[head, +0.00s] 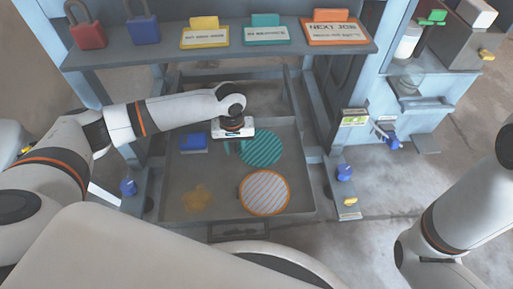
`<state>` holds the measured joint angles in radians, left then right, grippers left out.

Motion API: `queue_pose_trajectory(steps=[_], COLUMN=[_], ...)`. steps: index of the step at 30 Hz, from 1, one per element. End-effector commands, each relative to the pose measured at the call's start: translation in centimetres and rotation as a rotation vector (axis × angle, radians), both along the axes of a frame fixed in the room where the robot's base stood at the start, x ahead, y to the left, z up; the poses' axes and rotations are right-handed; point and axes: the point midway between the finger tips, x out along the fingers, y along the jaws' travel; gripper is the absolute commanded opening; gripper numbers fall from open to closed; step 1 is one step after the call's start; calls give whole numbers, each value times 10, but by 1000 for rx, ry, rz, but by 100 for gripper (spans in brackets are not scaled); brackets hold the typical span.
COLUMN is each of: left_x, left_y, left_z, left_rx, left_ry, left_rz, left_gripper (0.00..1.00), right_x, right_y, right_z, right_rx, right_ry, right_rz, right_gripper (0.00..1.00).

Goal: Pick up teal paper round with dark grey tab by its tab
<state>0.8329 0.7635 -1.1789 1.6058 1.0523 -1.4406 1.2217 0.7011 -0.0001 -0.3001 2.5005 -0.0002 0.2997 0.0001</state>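The teal paper round (263,149), with dark diagonal stripes, lies flat in the grey tray (219,178) of the press. I cannot make out its dark grey tab; my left gripper covers the area at the round's upper left. My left gripper (234,147) points down into the tray just left of the teal round, its white body partly hiding what lies below. Small teal shapes show under it, and I cannot tell whether its fingers are apart or closed. My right arm shows at the right edge, with its gripper out of view.
An orange-rimmed striped round (264,193) lies in front of the teal one. A blue block (193,142) and a yellow patch (197,200) are at the tray's left. The shelf (222,52) above holds padlocks and signs. Blue knobs (344,172) flank the tray.

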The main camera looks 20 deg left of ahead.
Motion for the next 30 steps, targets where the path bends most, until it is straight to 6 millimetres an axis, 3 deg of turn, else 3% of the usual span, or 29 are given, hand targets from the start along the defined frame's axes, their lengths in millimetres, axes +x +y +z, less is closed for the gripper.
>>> queue_pose_trajectory(steps=[2, 8, 22, 30], left_x=[0, 0, 0, 0], left_y=[0, 0, 0, 0], left_z=[0, 1, 3, 31], left_rx=[0, 0, 0, 0], left_ry=[0, 0, 0, -1], left_rz=[0, 0, 0, 0], left_gripper=[30, 0, 0, 0], right_x=[0, 0, 0, 0], right_y=[0, 0, 0, 0], right_z=[0, 0, 3, 26], right_rx=[0, -1, -1, 0], right_ry=[0, 0, 0, 1], right_rz=[0, 0, 0, 0], right_gripper=[33, 33, 33, 33])
